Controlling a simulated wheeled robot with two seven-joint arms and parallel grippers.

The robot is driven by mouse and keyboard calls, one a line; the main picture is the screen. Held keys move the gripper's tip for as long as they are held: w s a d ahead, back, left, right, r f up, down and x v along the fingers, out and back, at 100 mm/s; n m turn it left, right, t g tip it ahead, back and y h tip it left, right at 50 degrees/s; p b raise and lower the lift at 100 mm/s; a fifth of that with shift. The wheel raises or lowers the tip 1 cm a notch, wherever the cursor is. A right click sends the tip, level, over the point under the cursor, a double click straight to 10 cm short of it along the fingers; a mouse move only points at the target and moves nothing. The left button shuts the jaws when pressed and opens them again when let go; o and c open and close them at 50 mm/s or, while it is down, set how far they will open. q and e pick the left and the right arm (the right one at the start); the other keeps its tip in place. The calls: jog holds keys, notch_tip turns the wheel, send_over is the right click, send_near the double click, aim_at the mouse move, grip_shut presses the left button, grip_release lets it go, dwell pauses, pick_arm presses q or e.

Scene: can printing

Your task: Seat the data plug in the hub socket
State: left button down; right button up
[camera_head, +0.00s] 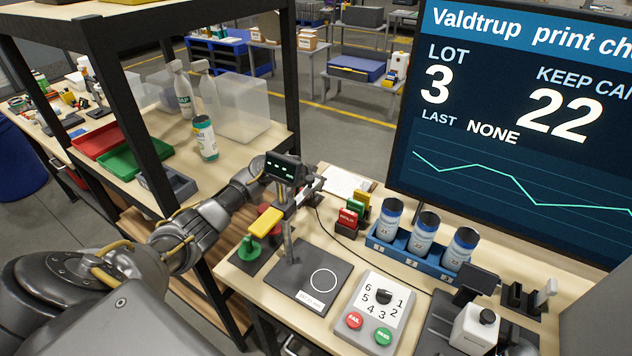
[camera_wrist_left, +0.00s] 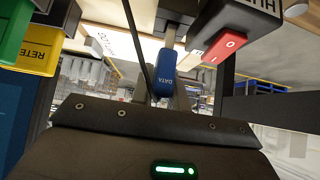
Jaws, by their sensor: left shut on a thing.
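My left gripper (camera_head: 306,190) is shut on the plug, by the stand at the bench's left. Its fingers are mostly hidden in both views. I cannot make out the plug in the head view. My right gripper is not in view.
A stand post with a dark base plate (camera_head: 322,275) is close to my left gripper. Stamps (camera_head: 350,215), a blue rack (camera_head: 405,257) of cans and a dial box (camera_head: 370,312) stand to the right. A black shelf post (camera_head: 130,110) is left. A dark cable runs nearby.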

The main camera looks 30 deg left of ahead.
pick_arm(q)
jog(key=shift+f+b, duration=0.65)
jog(key=shift+f, duration=0.7)
jog(key=c, duration=1.3)
grip_release()
jog(key=p+v, duration=0.1)
jog(key=v, duration=0.9)
jog(key=shift+s+r, duration=0.25)
jog(key=shift+s, duration=0.05)
